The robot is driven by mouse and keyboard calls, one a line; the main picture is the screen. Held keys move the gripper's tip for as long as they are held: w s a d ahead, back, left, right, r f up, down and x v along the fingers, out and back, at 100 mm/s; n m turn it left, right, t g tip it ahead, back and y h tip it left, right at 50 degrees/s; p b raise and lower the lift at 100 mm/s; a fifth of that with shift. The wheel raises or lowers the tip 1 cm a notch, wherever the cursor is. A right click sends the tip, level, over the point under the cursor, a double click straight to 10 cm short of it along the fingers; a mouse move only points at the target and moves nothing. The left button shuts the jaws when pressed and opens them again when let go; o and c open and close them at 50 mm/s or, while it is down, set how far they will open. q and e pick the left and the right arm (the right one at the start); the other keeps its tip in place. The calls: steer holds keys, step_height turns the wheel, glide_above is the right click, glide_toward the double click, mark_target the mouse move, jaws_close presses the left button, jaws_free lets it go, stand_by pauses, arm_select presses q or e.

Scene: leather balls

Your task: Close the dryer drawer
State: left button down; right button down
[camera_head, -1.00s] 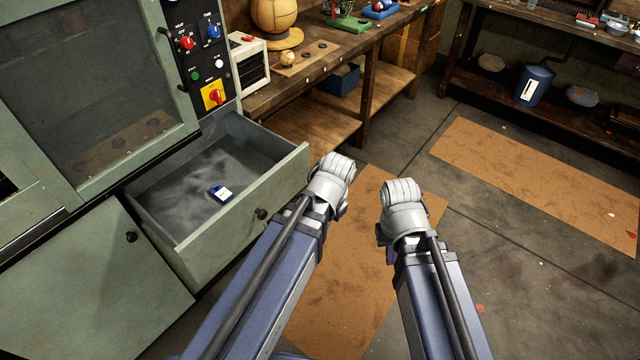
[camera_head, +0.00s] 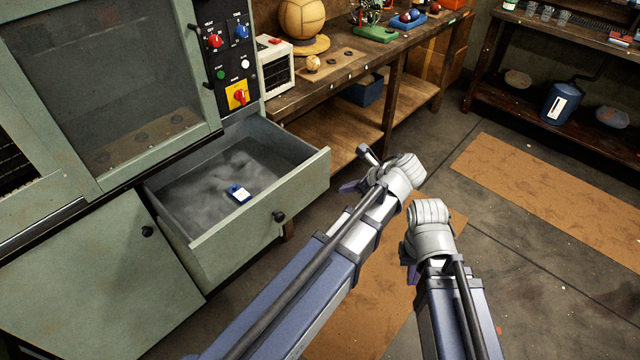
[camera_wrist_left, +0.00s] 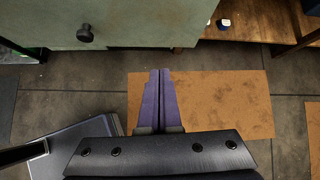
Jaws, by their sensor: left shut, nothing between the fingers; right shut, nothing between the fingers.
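The grey-green dryer drawer (camera_head: 300,185) is pulled open below the dryer (camera_head: 120,90) at the left. Its front has a dark round knob (camera_head: 278,216), which also shows in the left wrist view (camera_wrist_left: 85,33). A small blue item with a white label (camera_head: 238,193) lies inside the drawer. My left gripper (camera_head: 352,187) is right of the drawer front, apart from it. Its purple fingers are shut and empty in the left wrist view (camera_wrist_left: 160,75), over the floor in front of the drawer. My right gripper (camera_head: 411,273) is further right, shut, and mostly hidden by its own wrist.
A wooden workbench (camera_head: 345,80) with a lower shelf stands right of the dryer, close behind the drawer. A cabinet door (camera_head: 90,280) is below and left of the drawer. Brown mats (camera_head: 550,185) lie on the open floor at right. Another bench (camera_head: 545,105) stands at the back.

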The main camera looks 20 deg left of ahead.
arm_select(q)
steer(key=m, duration=0.1)
steer(key=b, duration=0.7)
glide_toward(313, 185)
step_height(313, 185, down, 4)
steer(key=a, duration=0.2)
steer(key=shift+w+a+f, duration=0.1)
steer(key=shift+w+a, duration=0.5)
steer(key=shift+a, duration=0.15)
steer(key=shift+y, duration=0.3)
steer(key=w+a, duration=0.3)
steer(key=a, duration=0.6)
steer(key=w+a, duration=0.4)
steer(key=a, duration=0.5)
steer(key=w+a, duration=0.4)
steer(key=a, duration=0.5)
steer(key=shift+w+a, duration=0.2)
steer(key=shift+a, duration=0.1)
steer(key=shift+w+a, duration=0.1)
steer(key=shift+a, duration=0.1)
steer(key=shift+a, duration=0.1)
